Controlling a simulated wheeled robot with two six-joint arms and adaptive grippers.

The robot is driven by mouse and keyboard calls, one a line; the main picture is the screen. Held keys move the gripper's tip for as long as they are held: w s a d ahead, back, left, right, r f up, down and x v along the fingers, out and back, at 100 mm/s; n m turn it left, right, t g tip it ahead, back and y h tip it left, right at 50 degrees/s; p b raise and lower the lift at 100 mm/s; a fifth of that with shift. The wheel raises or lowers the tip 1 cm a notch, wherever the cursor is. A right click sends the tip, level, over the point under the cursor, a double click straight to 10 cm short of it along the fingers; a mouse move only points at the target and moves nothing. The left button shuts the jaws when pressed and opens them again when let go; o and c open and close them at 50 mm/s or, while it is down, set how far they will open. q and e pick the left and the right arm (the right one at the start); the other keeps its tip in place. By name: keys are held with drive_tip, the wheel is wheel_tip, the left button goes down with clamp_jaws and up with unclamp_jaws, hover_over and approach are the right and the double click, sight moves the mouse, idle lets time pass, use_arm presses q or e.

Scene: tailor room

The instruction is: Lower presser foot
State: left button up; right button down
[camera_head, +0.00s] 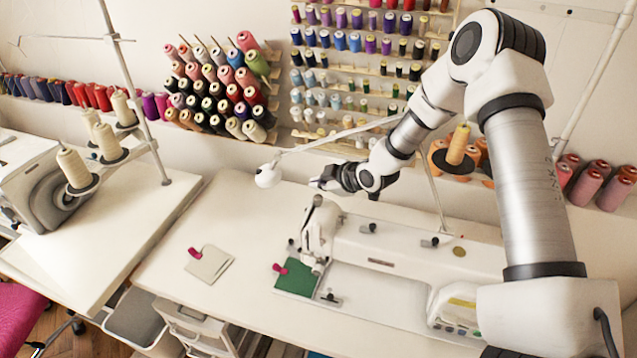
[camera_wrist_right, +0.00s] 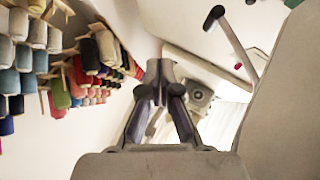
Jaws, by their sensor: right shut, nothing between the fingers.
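The white sewing machine (camera_head: 400,240) stands on the right part of the table in the head view. Its head (camera_head: 320,228) faces left, and the presser foot area (camera_head: 316,264) is above a green cloth (camera_head: 297,281). The foot is too small to tell whether it is raised. My right gripper (camera_head: 317,185) is shut and empty, behind and above the machine head, apart from it. In the right wrist view its fingers (camera_wrist_right: 160,80) are together, with a grey part with a round face (camera_wrist_right: 198,93) beyond them. My left gripper is not in view.
A white lamp (camera_head: 268,175) on a thin arm hangs left of my right gripper. A pale cloth (camera_head: 209,263) lies on the table to the left. Thread racks (camera_head: 215,95) line the wall. A second machine (camera_head: 35,180) stands far left. The table between is mostly free.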

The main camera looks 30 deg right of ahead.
drive_tip(key=v, duration=1.2)
idle(0.6)
